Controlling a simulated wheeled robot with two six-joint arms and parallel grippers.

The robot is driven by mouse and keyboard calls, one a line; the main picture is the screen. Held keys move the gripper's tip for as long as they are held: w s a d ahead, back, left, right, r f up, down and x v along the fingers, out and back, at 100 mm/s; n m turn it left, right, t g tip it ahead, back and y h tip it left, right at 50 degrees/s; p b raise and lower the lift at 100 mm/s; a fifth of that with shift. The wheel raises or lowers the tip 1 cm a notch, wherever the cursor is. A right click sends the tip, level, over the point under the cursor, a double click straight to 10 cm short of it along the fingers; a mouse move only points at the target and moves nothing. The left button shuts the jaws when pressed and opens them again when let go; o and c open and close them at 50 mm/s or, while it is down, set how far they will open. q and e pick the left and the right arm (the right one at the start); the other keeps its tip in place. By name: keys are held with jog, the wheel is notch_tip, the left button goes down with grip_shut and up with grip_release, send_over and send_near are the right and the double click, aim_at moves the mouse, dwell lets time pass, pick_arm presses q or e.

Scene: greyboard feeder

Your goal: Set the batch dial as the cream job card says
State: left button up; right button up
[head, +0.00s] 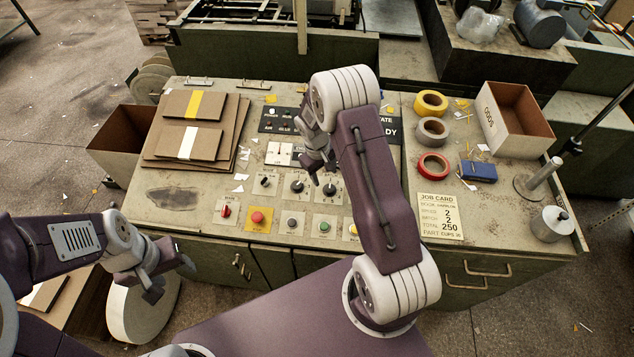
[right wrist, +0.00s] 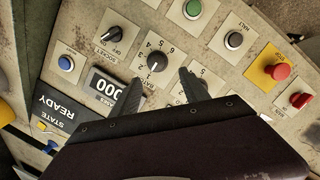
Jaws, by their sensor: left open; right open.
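The batch dial (right wrist: 157,62) is a black knob on a cream plate with numbers around it. Its pointer is too small to read surely. It also shows in the head view (head: 329,190). My right gripper (right wrist: 160,84) is open above the panel, its two fingertips to either side of the dial's lower edge in the right wrist view; contact cannot be told. It also shows in the head view (head: 320,176). The cream job card (head: 440,217) lies at the panel's right and reads speed 2, batch 2, total 250. My left gripper (head: 170,275) is open and empty, before the bench front.
A counter (right wrist: 106,88) shows 000 beside the dial. A socket switch (right wrist: 113,36), a red stop button (right wrist: 277,72) and other buttons are close by. Tape rolls (head: 432,131), an open carton (head: 513,120) and brown boards (head: 190,125) lie on the bench (head: 490,225).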

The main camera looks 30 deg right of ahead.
aim_at(330, 188)
jog(key=shift+s+d+f, duration=0.15)
jog(key=shift+s+d, duration=0.05)
jog(key=shift+d, duration=0.25)
jog(key=shift+s+d+f, duration=0.1)
jog(key=shift+s+d, duration=0.1)
jog(key=shift+d, duration=0.2)
jog(key=f, duration=0.2)
jog(key=f+p, duration=0.1)
jog(key=f, duration=0.2)
jog(key=w+f, duration=0.1)
jog(key=f, duration=0.1)
jog(key=shift+d+f+p, duration=0.1)
jog(key=shift+f+p, duration=0.1)
jog(key=shift+p, duration=0.1)
jog(key=shift+s+d+f, duration=0.15)
jog(key=shift+d+f, duration=0.15)
jog(key=shift+f, duration=0.15)
jog(key=shift+a, duration=0.15)
jog(key=c, duration=0.4)
pick_arm(q)
jog(key=shift+s+d+r, duration=0.1)
jog(key=shift+d+r, duration=0.1)
jog(key=shift+r, duration=0.3)
jog(key=shift+s+d+r, duration=0.1)
jog(key=shift+d+r, duration=0.05)
jog(key=shift+r, duration=0.3)
pick_arm(e)
grip_shut()
